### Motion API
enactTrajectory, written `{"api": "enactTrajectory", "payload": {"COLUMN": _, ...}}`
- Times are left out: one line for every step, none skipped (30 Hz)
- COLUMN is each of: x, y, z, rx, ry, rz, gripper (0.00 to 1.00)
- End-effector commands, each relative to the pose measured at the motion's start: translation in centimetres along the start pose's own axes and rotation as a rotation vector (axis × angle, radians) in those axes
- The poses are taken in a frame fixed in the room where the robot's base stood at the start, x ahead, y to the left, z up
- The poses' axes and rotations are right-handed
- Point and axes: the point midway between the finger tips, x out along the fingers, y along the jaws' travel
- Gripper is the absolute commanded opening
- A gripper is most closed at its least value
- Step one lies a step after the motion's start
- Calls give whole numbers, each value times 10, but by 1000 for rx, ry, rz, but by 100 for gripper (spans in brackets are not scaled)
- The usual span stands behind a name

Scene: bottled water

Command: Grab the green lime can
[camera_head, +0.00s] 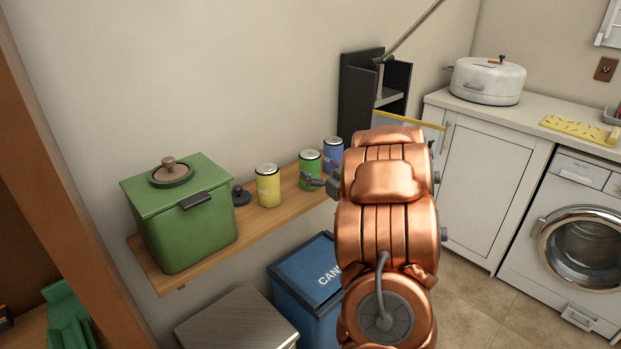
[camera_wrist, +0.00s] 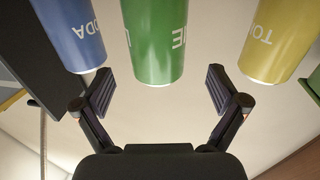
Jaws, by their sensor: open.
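The green lime can (camera_head: 310,168) stands upright on the wooden wall shelf (camera_head: 219,236), between a yellow can (camera_head: 267,187) and a blue can (camera_head: 333,154). My gripper (camera_head: 318,181) reaches in from the right, close to the green can, with my copper arm in front of part of the shelf. In the wrist view the green can (camera_wrist: 155,40) is centred just beyond my open gripper (camera_wrist: 160,92), whose fingers stand apart on either side of its near end. The blue can (camera_wrist: 75,30) and yellow can (camera_wrist: 275,45) lie outside the fingers in that view.
A green lidded box (camera_head: 180,215) and a small dark object (camera_head: 240,196) sit on the shelf left of the cans. A black holder (camera_head: 359,95) stands behind the blue can. A blue bin (camera_head: 303,275) is below the shelf.

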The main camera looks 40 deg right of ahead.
Motion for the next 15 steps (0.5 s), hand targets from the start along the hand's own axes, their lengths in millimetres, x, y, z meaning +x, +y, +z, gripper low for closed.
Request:
{"api": "enactTrajectory", "payload": {"x": 2, "y": 0, "z": 0, "rx": 0, "ry": 0, "rz": -1, "gripper": 97}}
{"api": "enactTrajectory", "payload": {"x": 4, "y": 0, "z": 0, "rx": 1, "ry": -1, "rz": 0, "gripper": 97}}
{"api": "enactTrajectory", "payload": {"x": 6, "y": 0, "z": 0, "rx": 1, "ry": -1, "rz": 0, "gripper": 97}}
{"api": "enactTrajectory", "payload": {"x": 8, "y": 0, "z": 0, "rx": 1, "ry": -1, "rz": 0, "gripper": 97}}
{"api": "enactTrajectory", "payload": {"x": 11, "y": 1, "z": -1, "rx": 2, "ry": -1, "rz": 0, "gripper": 97}}
{"api": "enactTrajectory", "payload": {"x": 16, "y": 1, "z": -1, "rx": 2, "ry": 0, "rz": -1, "gripper": 97}}
{"api": "enactTrajectory", "payload": {"x": 20, "y": 1, "z": -1, "rx": 3, "ry": 0, "rz": -2, "gripper": 97}}
{"api": "enactTrajectory", "payload": {"x": 24, "y": 1, "z": -2, "rx": 3, "ry": 1, "rz": -2, "gripper": 97}}
{"api": "enactTrajectory", "payload": {"x": 29, "y": 2, "z": -2, "rx": 2, "ry": 2, "rz": -3, "gripper": 97}}
{"api": "enactTrajectory", "payload": {"x": 33, "y": 2, "z": -3, "rx": 2, "ry": 2, "rz": -2, "gripper": 97}}
{"api": "enactTrajectory", "payload": {"x": 37, "y": 2, "z": -3, "rx": 1, "ry": 2, "rz": -2, "gripper": 97}}
{"api": "enactTrajectory", "payload": {"x": 42, "y": 2, "z": -3, "rx": 1, "ry": 1, "rz": -1, "gripper": 97}}
{"api": "enactTrajectory", "payload": {"x": 46, "y": 2, "z": -2, "rx": 1, "ry": 0, "rz": 0, "gripper": 97}}
{"api": "enactTrajectory", "payload": {"x": 48, "y": 3, "z": -2, "rx": 1, "ry": 0, "rz": 1, "gripper": 97}}
{"api": "enactTrajectory", "payload": {"x": 50, "y": 3, "z": -2, "rx": 2, "ry": -1, "rz": 2, "gripper": 97}}
